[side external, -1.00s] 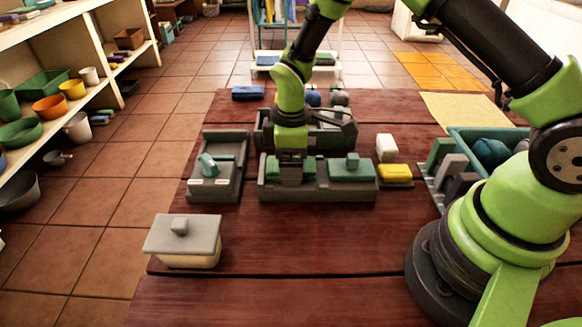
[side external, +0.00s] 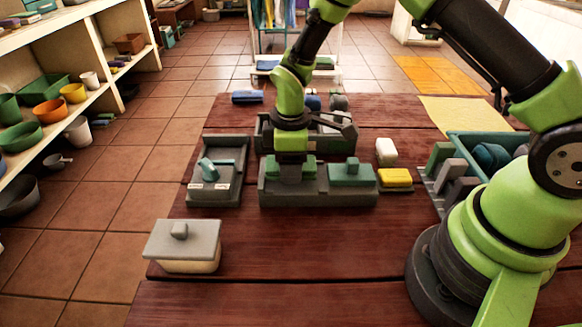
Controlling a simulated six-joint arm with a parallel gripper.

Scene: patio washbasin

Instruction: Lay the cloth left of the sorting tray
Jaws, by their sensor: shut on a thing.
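The grey sorting tray (side external: 318,197) stands in the middle of the dark red table. My gripper (side external: 290,174) points down into the tray's left part. It is shut on a green thing (side external: 306,170), which looks like a folded cloth and shows on both sides of the fingers. The green thing is still at the tray, low behind its front wall. Its underside is hidden, so I cannot tell whether it touches the tray floor. A green block with a knob (side external: 352,174) sits in the tray's right part.
Left of the tray is a grey dish (side external: 213,197) with a teal piece, leaving a narrow gap. A lidded box (side external: 184,249) stands front left. A yellow sponge (side external: 395,178) and white block (side external: 386,151) are right. A blue folded thing (side external: 247,97) lies behind.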

